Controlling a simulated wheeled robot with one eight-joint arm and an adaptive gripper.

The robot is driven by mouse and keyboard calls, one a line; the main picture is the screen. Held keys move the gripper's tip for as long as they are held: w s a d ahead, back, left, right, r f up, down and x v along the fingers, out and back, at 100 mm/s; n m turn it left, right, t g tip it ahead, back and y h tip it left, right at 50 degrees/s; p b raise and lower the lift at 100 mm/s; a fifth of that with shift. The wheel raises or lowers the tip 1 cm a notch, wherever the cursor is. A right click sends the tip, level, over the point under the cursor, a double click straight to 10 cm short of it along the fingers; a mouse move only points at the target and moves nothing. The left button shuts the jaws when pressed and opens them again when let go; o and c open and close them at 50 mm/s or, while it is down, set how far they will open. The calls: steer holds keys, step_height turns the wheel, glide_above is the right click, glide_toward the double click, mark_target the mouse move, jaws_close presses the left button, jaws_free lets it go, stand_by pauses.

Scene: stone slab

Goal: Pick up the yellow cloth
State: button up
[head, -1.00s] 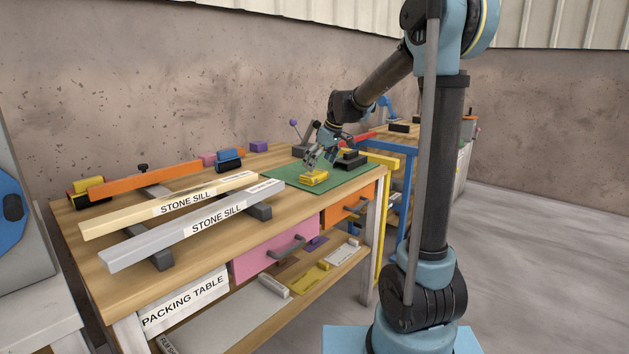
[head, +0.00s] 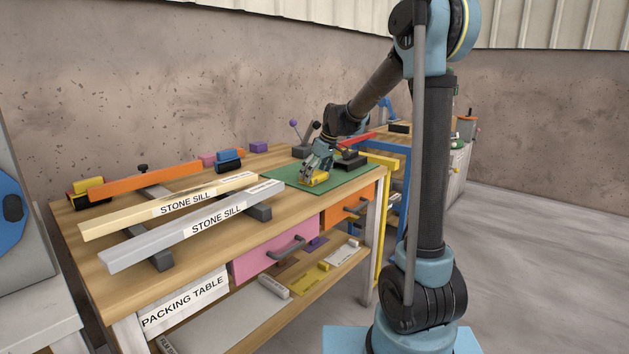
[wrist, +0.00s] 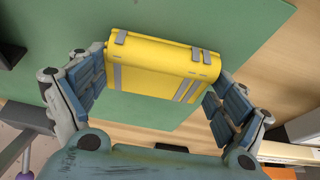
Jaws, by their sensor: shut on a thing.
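The yellow cloth (wrist: 162,68) is a folded yellow block with grey stripes, lying on the green mat (wrist: 180,15) in the wrist view. My gripper (wrist: 160,82) has one finger at each end of it and is shut on it. In the head view the cloth (head: 313,181) shows low under my gripper (head: 314,178), partly hidden by the fingers. The cloth appears to be still at the mat, with no clear gap visible beneath it.
The packing table (head: 200,265) carries two stone sills (head: 195,225) on dark supports at the left. A black object (head: 350,161) stands right behind my gripper. Blue and purple blocks (head: 228,157) sit at the back. The wooden front edge beside the mat is clear.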

mark_target(316, 174)
steer(key=shift+r, duration=0.1)
step_height(316, 174, up, 10)
stand_by(0.5)
steer(key=o, duration=0.4)
steer(key=c, duration=0.3)
steer(key=shift+d, duration=0.1)
